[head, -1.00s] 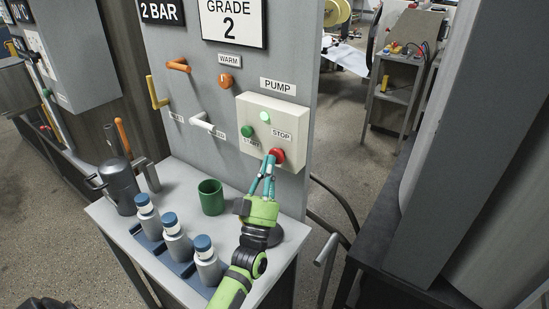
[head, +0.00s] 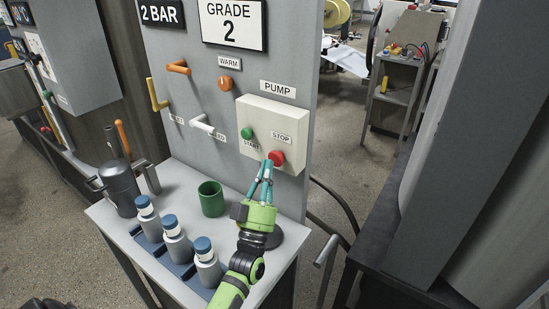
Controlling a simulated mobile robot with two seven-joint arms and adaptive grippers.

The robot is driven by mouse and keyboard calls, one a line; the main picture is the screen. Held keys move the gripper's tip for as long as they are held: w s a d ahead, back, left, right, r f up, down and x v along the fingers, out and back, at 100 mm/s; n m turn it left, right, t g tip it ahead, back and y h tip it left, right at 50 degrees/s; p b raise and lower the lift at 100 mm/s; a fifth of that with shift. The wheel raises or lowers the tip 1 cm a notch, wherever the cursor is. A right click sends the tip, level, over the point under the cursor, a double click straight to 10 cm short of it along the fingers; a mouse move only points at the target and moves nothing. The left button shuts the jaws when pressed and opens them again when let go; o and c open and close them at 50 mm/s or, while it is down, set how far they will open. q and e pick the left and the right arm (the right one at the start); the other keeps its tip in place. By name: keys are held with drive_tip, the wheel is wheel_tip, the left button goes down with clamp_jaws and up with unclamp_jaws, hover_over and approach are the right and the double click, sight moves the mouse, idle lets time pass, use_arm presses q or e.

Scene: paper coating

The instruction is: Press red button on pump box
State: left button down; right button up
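The pump box (head: 290,116) is a cream box on the grey panel under the PUMP label. Its red button (head: 277,158) sits at the lower right, below the STOP label. The green START button (head: 246,133) is at its left. No lit lamp shows on the box.
Below the panel, a grey shelf (head: 183,170) holds a green cup (head: 211,198), several blue-capped bottles (head: 174,238) in a blue rack and a grey metal pot (head: 119,186). A white lever (head: 203,126) sticks out left of the box.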

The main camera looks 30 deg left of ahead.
use_arm(q)
drive_tip(key=shift+s, duration=0.25)
drive_tip(key=s, duration=0.1)
drive_tip(key=s+p, duration=0.1)
drive_tip(key=s, duration=0.1)
drive_tip(key=s+p, duration=0.1)
drive_tip(key=s, duration=0.1)
drive_tip(key=shift+a, duration=0.25)
idle(0.8)
